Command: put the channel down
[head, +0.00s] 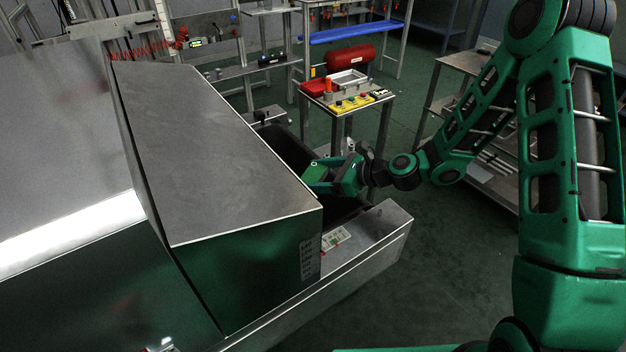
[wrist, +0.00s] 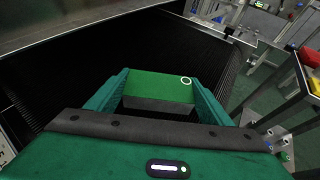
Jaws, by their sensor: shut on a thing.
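The channel appears as a bright green block with a white ring mark on top and a dark grey side. My gripper (wrist: 160,90) is shut on the channel (wrist: 155,88), with one finger on each side of it. In the head view the gripper (head: 330,178) reaches in from the right, at the open mouth of the tunnel dryer (head: 215,150). The channel (head: 316,171) shows there as a small green patch, over or near the dark belt (head: 288,150). Whether its underside touches the belt is hidden.
The dryer's metal hood edge rises close to the left of my gripper. A metal end tray (head: 370,232) with a label lies in front.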

